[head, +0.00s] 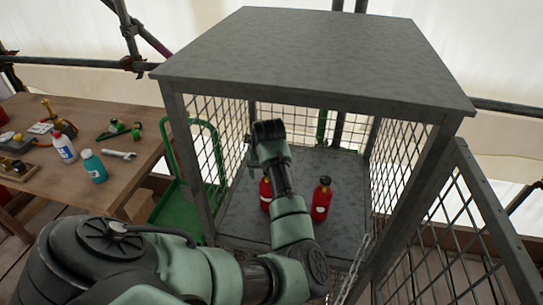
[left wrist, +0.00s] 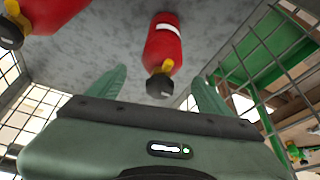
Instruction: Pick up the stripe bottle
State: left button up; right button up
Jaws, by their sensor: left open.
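Two red bottles with dark caps stand on the grey floor of a mesh cage in the head view. The right red bottle (head: 321,203) shows a pale label; the left red bottle (head: 265,190) is partly hidden by my arm. In the left wrist view, a red bottle with a white stripe (left wrist: 165,42) lies ahead, and the other red bottle (left wrist: 32,12) is cut off at the upper left. My left gripper (left wrist: 157,76) is open and empty, its fingers apart, short of the striped bottle. Its fingertips are hidden in the head view. My right gripper is not in view.
The cage has a solid grey roof (head: 315,55), mesh walls and corner posts around my arm. An open mesh door (head: 455,230) stands at the right. A green cart (head: 180,205) is at the left. A wooden bench (head: 125,170) holds a teal bottle (head: 94,167), a white-and-blue bottle (head: 65,150) and tools.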

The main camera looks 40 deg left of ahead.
pick_arm(q)
jog(key=p+x, duration=0.1)
jog(key=x, duration=0.2)
jog(key=shift+s+d, duration=0.15)
jog(key=shift+s, duration=0.05)
jog(key=x, duration=0.4)
jog(key=shift+c, duration=1.2)
grip_shut()
jog(key=shift+w, duration=0.1)
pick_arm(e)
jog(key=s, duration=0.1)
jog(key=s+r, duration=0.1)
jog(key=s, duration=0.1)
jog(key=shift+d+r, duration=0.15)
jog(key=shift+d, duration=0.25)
